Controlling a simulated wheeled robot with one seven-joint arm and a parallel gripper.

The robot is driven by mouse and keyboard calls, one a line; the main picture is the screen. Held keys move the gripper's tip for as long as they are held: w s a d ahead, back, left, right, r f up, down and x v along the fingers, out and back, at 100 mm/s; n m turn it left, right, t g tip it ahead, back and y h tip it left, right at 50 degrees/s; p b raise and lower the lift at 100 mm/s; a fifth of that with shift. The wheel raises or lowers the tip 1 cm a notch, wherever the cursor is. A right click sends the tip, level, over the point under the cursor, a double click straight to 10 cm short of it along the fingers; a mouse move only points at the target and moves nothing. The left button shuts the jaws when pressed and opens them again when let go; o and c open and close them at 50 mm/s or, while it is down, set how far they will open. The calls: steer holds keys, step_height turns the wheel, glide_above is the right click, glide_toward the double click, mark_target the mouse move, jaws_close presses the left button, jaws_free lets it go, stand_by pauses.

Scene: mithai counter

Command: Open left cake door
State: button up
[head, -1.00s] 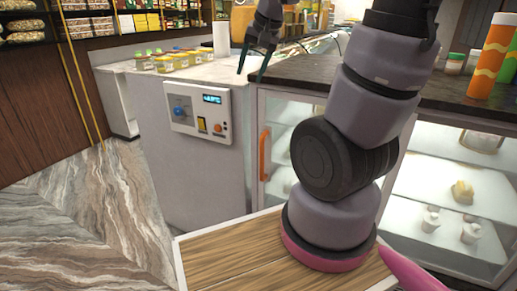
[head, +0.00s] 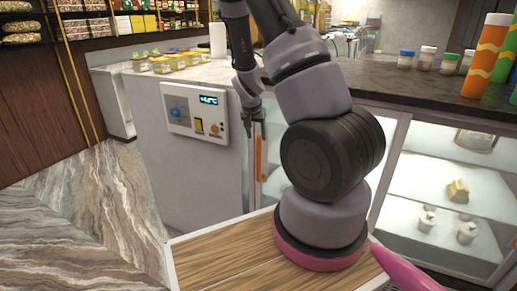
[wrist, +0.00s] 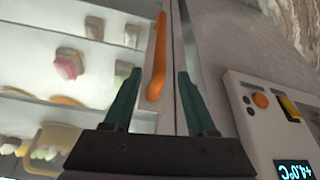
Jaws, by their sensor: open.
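The left cake door is a glass door (head: 275,138) in the lower front of the counter, with an upright orange handle (head: 261,157) near its left edge. It looks shut. My gripper (head: 254,128) points down just above and in front of the handle in the head view; its fingertips are hard to make out there. In the wrist view my gripper (wrist: 160,75) is open, with green fingers apart. The orange handle (wrist: 158,45) runs between them in the picture, nearer the left finger. I see no clear contact, and its depth between the fingers is unclear.
A control panel (head: 196,112) with a temperature display is left of the door. Jars and bottles stand on the dark countertop (head: 395,88). A wooden board (head: 225,255) is close in front of me. Patterned floor (head: 85,215) is open at left.

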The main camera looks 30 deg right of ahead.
mark_target(258, 143)
steer(key=x, duration=0.8)
steer(key=shift+f, duration=0.25)
jaws_close()
stand_by(1.0)
